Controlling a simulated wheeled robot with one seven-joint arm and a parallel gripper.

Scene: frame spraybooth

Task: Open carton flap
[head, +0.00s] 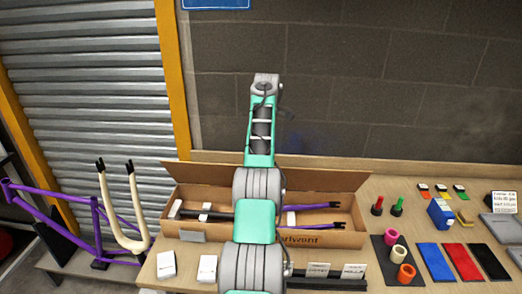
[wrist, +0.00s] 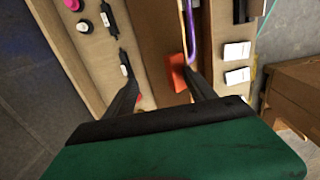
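A long brown cardboard carton (head: 330,238) lies across the bench in the head view, with dark and purple parts inside. A cardboard flap (head: 190,176) stands up along its back edge. My arm hides the carton's middle. In the wrist view, a dark brown strip (wrist: 160,32) that looks like carton board lies beyond my gripper. My gripper (wrist: 160,78) shows in the wrist view with two dark fingers spread apart. An orange-red block (wrist: 177,72) shows between them, near the right finger; I cannot tell whether they touch. My gripper is hidden in the head view.
White boxes (head: 207,268) sit in front of the carton. A purple bike frame (head: 95,225) and a cream fork (head: 135,215) stand at the left. Coloured panels (head: 462,262), rings on a dark mat (head: 378,248) and a blue box (head: 440,213) crowd the right. A block wall (head: 400,90) rises behind.

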